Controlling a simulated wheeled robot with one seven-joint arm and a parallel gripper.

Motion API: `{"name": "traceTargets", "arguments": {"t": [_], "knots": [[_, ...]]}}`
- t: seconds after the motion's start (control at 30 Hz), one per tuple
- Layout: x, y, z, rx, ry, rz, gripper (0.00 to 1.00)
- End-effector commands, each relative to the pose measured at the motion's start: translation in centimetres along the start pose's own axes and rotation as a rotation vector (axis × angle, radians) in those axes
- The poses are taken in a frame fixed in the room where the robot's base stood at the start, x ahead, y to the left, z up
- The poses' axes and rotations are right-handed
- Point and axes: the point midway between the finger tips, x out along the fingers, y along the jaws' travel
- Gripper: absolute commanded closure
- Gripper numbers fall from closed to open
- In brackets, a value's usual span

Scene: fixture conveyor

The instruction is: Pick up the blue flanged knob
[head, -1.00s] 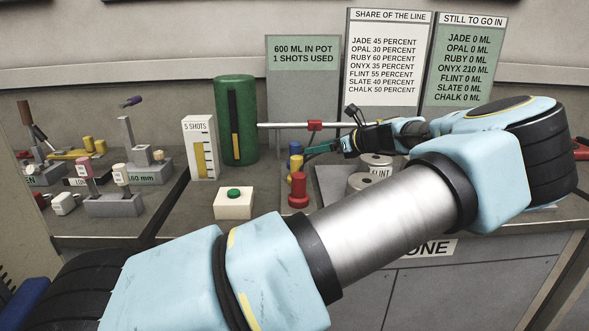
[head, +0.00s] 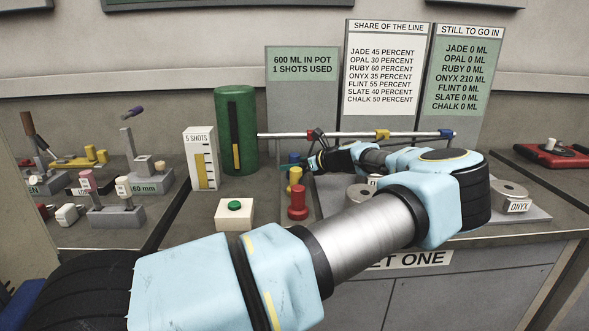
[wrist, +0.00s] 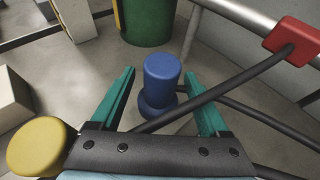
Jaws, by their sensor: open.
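The blue flanged knob (wrist: 161,82) stands upright in the wrist view, a cylinder on a wider round base. My gripper (wrist: 160,98) is open, with one teal finger on each side of the knob and a visible gap to each. Whether the fingers touch it lower down is not clear. In the head view the top of the blue knob (head: 294,158) shows behind the yellow knob (head: 295,175). My gripper (head: 302,163) is close beside it at the end of my arm, mostly hidden there. The yellow knob also shows at the lower left of the wrist view (wrist: 38,148).
A red knob (head: 297,203) stands in front of the yellow one. A green cylinder (head: 236,130) is behind to the left, and a rail with a red slider (wrist: 295,37) runs behind. A dark cable crosses near the right finger. A green-button box (head: 234,213) is front left.

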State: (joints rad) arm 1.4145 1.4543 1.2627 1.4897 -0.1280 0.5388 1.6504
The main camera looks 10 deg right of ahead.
Motion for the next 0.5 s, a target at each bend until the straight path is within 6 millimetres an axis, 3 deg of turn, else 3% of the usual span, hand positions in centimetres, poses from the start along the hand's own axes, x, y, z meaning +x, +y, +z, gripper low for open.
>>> {"name": "traceTargets", "arguments": {"t": [0.17, 0.5], "knots": [[0.02, -0.01, -0.02, 0.000, 0.000, 0.000, 0.21], [0.00, 0.00, -0.01, 0.000, 0.000, 0.000, 0.59]]}}
